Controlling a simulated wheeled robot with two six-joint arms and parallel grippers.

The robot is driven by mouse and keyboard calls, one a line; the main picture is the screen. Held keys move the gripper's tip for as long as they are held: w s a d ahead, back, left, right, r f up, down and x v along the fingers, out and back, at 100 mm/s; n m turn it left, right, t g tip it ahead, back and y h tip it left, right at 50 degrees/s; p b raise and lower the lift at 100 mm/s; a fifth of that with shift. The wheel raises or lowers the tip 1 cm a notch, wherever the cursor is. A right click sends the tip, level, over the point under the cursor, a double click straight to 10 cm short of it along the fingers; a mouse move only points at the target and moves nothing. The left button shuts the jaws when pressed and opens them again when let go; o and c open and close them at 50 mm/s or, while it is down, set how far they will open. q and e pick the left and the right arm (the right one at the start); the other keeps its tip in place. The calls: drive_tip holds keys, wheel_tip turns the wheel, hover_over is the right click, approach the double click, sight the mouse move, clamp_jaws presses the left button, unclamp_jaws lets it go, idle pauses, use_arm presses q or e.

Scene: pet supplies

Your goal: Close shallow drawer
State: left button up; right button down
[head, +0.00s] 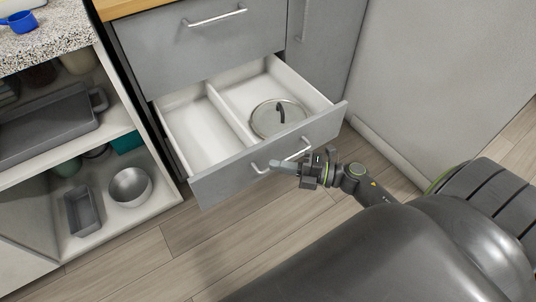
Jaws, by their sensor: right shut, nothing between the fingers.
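The shallow drawer (203,181) is pulled out from the grey cabinet. Its white inside has a lengthwise divider, and a round lid with a dark handle (279,119) lies in the right compartment. A pale bar handle (299,153) is on its grey front. My right gripper (274,166) is shut and empty, with its fingertips at the drawer front beside the handle. I cannot tell whether they touch it. Part of the handle is hidden by the gripper. My left gripper is not in view.
A closed drawer (205,48) sits above the open one. An open shelf unit on the left holds a grey tray (45,125), a metal bowl (130,187) and a small grey loaf pan (83,211). The wooden floor (215,250) in front of the drawer is clear.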

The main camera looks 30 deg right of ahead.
sight(253, 152)
drive_tip(key=w, duration=0.2)
drive_tip(key=w+a, duration=0.1)
drive_tip(key=shift+w+b, duration=0.3)
drive_tip(key=shift+w, duration=0.5)
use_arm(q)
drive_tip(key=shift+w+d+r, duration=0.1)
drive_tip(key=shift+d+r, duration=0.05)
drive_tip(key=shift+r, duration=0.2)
use_arm(e)
drive_tip(key=shift+w, duration=0.1)
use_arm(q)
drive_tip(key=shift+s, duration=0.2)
